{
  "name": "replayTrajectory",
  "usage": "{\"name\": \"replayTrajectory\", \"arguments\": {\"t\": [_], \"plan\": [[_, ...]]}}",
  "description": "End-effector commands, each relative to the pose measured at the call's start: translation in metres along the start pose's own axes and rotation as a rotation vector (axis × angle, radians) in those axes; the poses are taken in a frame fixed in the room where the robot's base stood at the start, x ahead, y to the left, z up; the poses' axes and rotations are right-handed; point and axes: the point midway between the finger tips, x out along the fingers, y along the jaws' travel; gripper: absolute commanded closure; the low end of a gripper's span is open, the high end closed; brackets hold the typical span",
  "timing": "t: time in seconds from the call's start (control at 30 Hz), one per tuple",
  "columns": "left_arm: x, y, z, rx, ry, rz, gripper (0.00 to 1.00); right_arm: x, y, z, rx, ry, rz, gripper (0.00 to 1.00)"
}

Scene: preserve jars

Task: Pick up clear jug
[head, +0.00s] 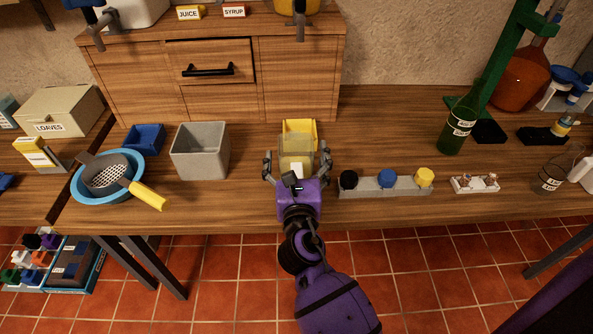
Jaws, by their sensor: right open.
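A pale see-through container (296,146), which looks like the clear jug, stands on the wooden table in front of a yellow bin. A small white label shows low on it. My right gripper (297,165) is open, with one finger on each side of it. I cannot tell whether the fingers touch it. The gripper's palm hides its lower front. Another clear vessel (549,179) with a label stands at the far right of the table. My left gripper is out of view.
The yellow bin (301,126) is close behind. A grey rack with black, blue and yellow caps (385,186) lies just right of the gripper. A grey bin (200,152) and a blue bowl with a strainer (78,188) stand left. A green bottle (457,128) stands right.

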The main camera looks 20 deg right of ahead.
Motion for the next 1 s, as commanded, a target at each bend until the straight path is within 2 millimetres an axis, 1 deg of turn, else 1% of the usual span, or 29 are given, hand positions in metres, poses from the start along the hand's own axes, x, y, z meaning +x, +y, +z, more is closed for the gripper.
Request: {"name": "replayTrajectory", "arguments": {"t": [0.07, 0.23, 0.8, 0.87, 1.0], "plan": [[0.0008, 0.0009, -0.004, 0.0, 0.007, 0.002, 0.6, 0.0021, -0.0002, -0.0007, 0.0, 0.001, 0.0, 0.12], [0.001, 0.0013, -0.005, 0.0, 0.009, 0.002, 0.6, 0.0017, -0.0002, -0.0013, 0.0, 0.002, 0.0, 0.12], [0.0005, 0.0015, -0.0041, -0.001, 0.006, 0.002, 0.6, 0.0013, -0.0001, -0.0011, 0.001, 0.002, 0.0, 0.87], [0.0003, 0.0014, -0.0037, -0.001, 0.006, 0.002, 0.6, 0.0013, -0.0001, -0.0011, 0.001, 0.002, 0.0, 0.94], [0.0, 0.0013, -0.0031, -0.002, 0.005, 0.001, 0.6, 0.0015, 0.0003, 0.0003, 0.002, -0.001, 0.001, 0.94]]}}
